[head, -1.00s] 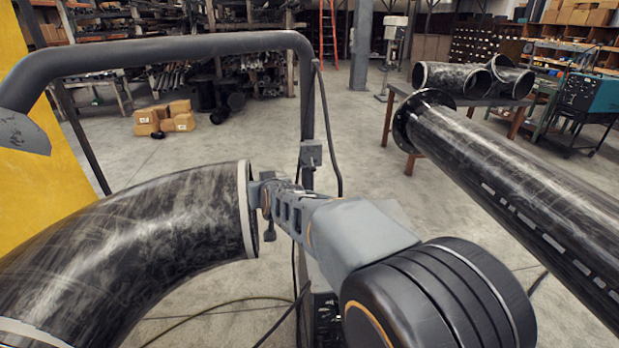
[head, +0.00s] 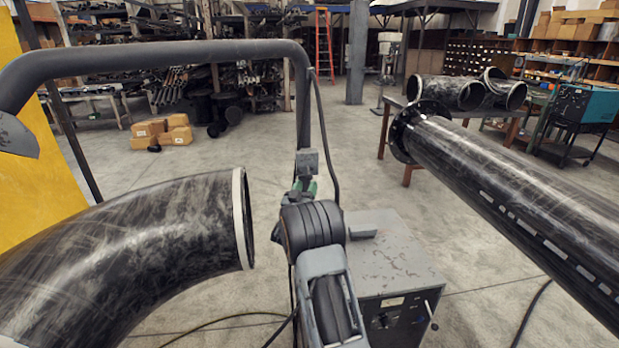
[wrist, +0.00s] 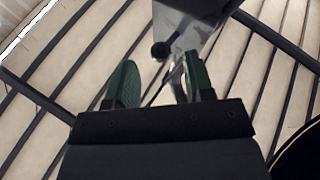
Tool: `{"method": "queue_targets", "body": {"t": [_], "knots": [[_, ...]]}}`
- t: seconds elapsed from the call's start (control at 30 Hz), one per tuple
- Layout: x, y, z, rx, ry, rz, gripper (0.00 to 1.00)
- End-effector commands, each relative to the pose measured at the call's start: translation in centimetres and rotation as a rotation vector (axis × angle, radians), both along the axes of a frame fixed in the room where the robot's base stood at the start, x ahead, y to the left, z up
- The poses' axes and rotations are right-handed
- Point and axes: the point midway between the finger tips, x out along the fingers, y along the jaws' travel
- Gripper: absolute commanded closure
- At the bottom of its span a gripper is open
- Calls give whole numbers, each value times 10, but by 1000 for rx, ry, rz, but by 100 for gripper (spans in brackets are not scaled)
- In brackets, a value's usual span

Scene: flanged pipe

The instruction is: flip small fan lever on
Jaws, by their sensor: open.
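A small grey switch box (head: 308,163) is on the dark upright post in the head view. My gripper (head: 303,188) is just below it, its green finger pads partly hidden by my wrist. In the wrist view my gripper (wrist: 160,82) is open, with a green pad on each side and nothing clearly held. A grey box-like part (wrist: 196,28) shows beyond the fingertips, with a round black knob (wrist: 160,50) at its left edge, ahead of the gap between the pads. I take this knob as the small fan lever, but cannot tell its on or off position.
A large black pipe elbow (head: 140,255) lies close on the left. A long flanged pipe (head: 510,190) runs along the right. A grey machine cabinet (head: 400,265) stands right of my arm. Dark cables hang by the post, and open floor lies beyond.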

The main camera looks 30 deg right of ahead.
Motion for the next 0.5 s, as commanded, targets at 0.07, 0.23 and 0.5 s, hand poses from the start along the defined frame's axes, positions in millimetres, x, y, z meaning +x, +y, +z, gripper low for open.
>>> {"method": "queue_targets", "body": {"t": [0.07,0.23,0.5], "knots": [[6,-10,7,1,0,-1,52],[16,-23,13,0,0,1,52],[22,-32,16,1,1,2,52]]}}
